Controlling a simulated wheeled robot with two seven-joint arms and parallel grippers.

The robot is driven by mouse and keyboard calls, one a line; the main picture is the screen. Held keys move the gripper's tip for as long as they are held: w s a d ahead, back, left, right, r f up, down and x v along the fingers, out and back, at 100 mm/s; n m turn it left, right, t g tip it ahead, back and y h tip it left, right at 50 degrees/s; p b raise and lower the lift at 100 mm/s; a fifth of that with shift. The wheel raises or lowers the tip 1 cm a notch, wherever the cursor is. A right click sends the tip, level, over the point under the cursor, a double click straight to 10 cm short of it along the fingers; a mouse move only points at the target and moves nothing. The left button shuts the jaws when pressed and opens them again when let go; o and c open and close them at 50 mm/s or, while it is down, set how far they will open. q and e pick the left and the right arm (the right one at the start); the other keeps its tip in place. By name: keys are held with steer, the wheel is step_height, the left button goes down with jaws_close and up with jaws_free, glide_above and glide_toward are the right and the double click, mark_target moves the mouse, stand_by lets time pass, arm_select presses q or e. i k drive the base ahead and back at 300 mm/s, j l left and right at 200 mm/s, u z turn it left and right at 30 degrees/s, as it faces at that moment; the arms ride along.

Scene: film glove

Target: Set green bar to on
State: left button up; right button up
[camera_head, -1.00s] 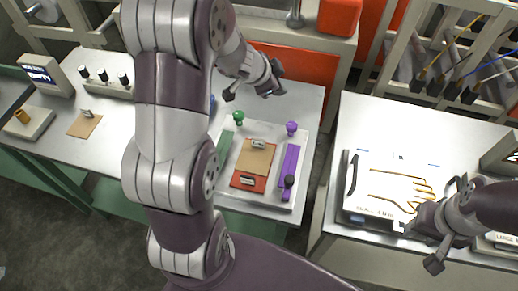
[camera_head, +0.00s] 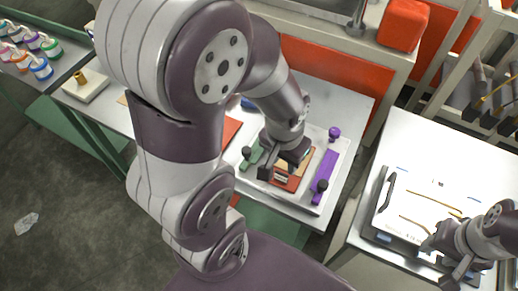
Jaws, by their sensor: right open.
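The green bar (camera_head: 254,155) lies at the left side of a pale board. A dark knob (camera_head: 246,152) shows at its left, and my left arm hides much of the bar. My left gripper (camera_head: 282,166) hangs low over the middle of the board, between the green bar and the purple bar (camera_head: 325,172). Its fingers point down at the brown and red plates. I cannot tell how far apart they are or whether they touch anything. My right gripper (camera_head: 445,261) is open and empty at the near side of the glove tray.
The board also bears a purple ball knob (camera_head: 334,132) and a red plate (camera_head: 293,183). The glove tray (camera_head: 382,212) lies on the right table. An orange block (camera_head: 403,25) sits at the back. Bottles (camera_head: 40,69) stand far left.

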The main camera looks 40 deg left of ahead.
mark_target(251, 154)
steer(key=u, duration=1.25)
